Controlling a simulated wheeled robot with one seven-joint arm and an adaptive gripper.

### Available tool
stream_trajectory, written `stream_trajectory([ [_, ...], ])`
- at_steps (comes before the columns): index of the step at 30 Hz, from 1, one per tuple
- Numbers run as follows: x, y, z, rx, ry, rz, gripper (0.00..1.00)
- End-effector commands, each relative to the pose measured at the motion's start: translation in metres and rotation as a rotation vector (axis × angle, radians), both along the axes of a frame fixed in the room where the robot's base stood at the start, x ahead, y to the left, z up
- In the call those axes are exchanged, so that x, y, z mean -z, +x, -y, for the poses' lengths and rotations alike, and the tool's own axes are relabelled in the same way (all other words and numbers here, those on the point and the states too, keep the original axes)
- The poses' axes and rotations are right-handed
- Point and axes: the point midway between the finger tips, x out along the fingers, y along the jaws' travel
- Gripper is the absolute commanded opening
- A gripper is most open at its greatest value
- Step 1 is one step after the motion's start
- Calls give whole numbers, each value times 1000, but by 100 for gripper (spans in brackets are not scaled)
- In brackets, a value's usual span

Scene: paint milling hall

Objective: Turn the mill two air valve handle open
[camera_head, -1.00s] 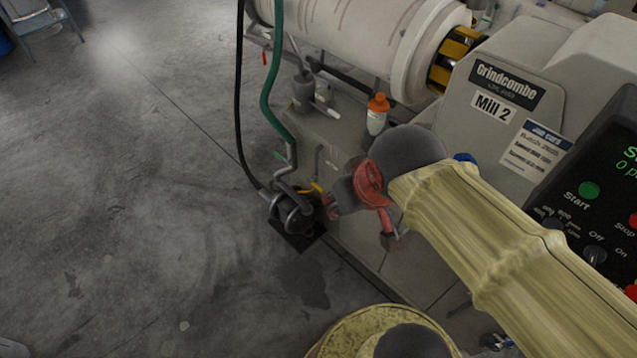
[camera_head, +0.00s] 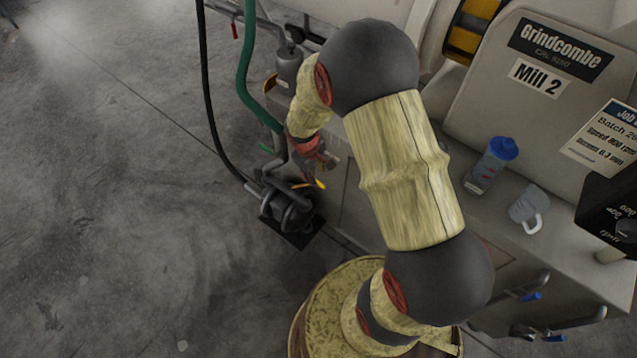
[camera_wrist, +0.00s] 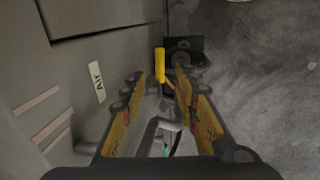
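The yellow air valve handle (camera_wrist: 160,65) stands just beyond the fingertips in the wrist view, near the white Air label (camera_wrist: 97,82) on the mill's side. In the head view the yellow handle (camera_head: 317,184) shows as a small piece below my gripper (camera_head: 320,158). In the wrist view my gripper (camera_wrist: 160,80) is open, with its two fingers apart and the handle lined up between them. Whether a finger touches the handle cannot be told. Grey piping (camera_wrist: 158,130) shows between the fingers. My arm hides part of the mill two front.
A pump (camera_head: 285,207) sits on the floor beside the valve, with a green hose (camera_head: 243,80) and a black hose (camera_head: 204,90). A blue-capped bottle (camera_head: 489,166) and a mug (camera_head: 527,209) stand on the mill ledge. Open floor lies to the left.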

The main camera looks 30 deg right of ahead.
Motion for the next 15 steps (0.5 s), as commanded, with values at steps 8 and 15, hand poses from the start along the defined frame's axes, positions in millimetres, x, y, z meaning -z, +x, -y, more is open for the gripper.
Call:
stream_trajectory([
  [8,35,2,6,0,1,-1,31],
  [15,67,4,12,1,0,-1,31],
])
